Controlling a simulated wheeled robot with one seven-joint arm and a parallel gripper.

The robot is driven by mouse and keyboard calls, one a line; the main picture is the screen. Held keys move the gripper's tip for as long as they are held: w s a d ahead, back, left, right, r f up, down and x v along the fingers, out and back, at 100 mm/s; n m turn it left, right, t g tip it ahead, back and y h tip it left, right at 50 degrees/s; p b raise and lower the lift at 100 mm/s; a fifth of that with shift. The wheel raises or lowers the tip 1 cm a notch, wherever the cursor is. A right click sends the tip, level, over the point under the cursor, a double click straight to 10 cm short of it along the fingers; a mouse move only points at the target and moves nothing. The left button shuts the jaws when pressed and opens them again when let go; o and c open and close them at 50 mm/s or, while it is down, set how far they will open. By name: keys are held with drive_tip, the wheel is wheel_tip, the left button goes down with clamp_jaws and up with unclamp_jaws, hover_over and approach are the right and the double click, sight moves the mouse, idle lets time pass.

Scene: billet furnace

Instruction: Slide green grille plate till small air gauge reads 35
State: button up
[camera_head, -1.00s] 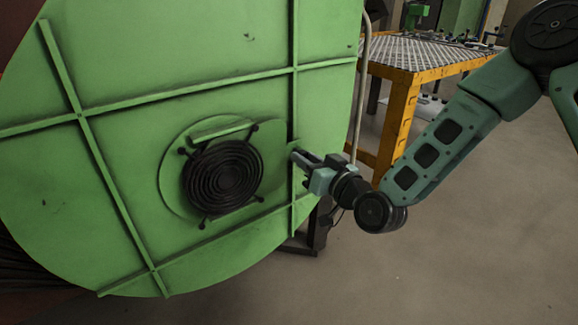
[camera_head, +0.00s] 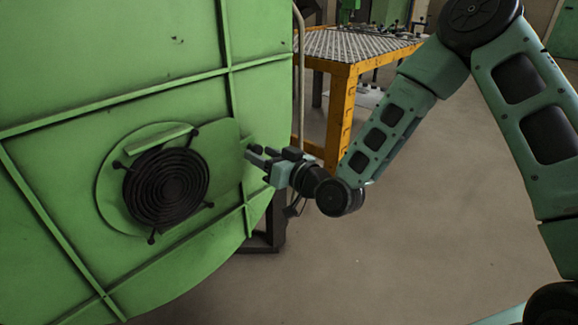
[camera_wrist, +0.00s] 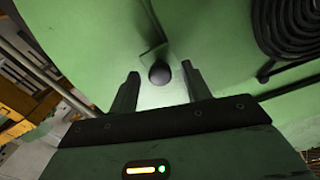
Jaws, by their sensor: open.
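The green plate (camera_head: 226,160) lies flat on the large green round casing, beside and partly behind the black ring grille (camera_head: 165,190). The grille also shows at the upper right of the wrist view (camera_wrist: 290,30). My gripper (camera_head: 252,157) is at the plate's right edge in the head view. In the wrist view my gripper (camera_wrist: 160,80) is open, with a small dark round knob (camera_wrist: 159,74) between and just beyond its fingertips. A thin green strip runs up from the knob. I cannot tell whether the fingers touch the knob. No air gauge shows in either view.
Raised ribs (camera_head: 120,98) cross the casing. A yellow table (camera_head: 342,110) with a mesh top stands behind my arm. A pale pipe (camera_head: 300,70) runs down beside the casing. The floor (camera_head: 430,230) on the right is clear.

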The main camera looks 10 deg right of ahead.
drive_tip(key=p+v, duration=1)
drive_tip(key=v, duration=0.6)
drive_tip(key=shift+s+d, duration=0.25)
